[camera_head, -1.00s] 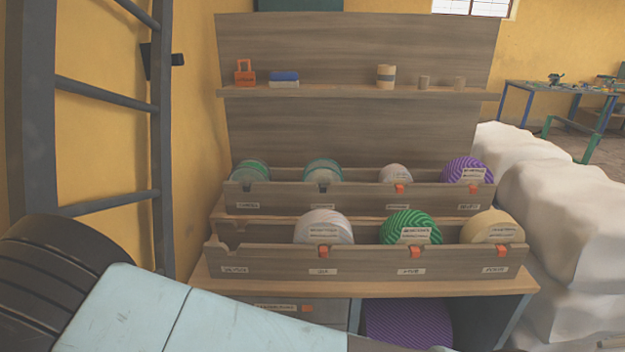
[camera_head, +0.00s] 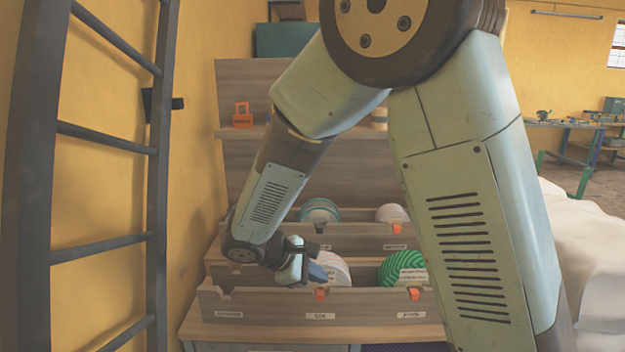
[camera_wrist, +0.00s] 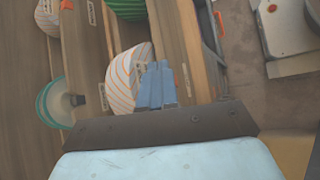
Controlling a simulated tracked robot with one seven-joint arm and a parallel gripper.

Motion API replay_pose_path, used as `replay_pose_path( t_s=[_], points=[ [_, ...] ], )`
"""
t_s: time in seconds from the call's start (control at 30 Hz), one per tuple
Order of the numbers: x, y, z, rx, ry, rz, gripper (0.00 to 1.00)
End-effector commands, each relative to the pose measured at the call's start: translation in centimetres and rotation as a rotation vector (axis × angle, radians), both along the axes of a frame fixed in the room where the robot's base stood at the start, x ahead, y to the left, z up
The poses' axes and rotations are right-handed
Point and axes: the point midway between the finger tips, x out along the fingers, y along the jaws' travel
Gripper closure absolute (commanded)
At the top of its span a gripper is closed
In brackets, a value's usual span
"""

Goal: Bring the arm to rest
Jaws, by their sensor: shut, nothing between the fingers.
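My arm reaches across the head view and bends down at the left of the wooden rack. My gripper (camera_head: 318,272) is at the front row of the rack, close to the white roll (camera_head: 335,268). In the wrist view my gripper (camera_wrist: 157,70) has its blue fingers together with nothing between them. The white roll with orange stripes (camera_wrist: 120,82) is right beside the fingers there; I cannot tell whether they touch. My arm hides parts of the rack's back row and shelf.
The front trough (camera_head: 260,304) also holds a green roll (camera_head: 402,266). The back trough holds a teal roll (camera_head: 320,209) and a pale roll (camera_head: 392,213). A dark ladder (camera_head: 158,190) stands at the left by the yellow wall. White bulky shapes (camera_head: 600,240) stand at the right.

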Motion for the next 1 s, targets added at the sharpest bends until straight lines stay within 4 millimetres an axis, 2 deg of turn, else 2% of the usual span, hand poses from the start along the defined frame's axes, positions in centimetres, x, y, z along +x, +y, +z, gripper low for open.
replay_pose_path(
  t_s=[0.03,0.1,0.5,0.7,1.0],
  points=[
    [0.0,-1.5,1.1,0.043,-0.007,-0.049,1.0],
    [-0.3,-3.2,2.3,0.1,-0.013,-0.112,1.0],
    [-3.2,-11.9,8.7,0.428,-0.095,-0.453,1.0],
    [-5.6,-15.3,11.4,0.589,-0.163,-0.606,1.0],
    [-9.7,-19.3,15.1,0.823,-0.304,-0.809,1.0]
  ],
)
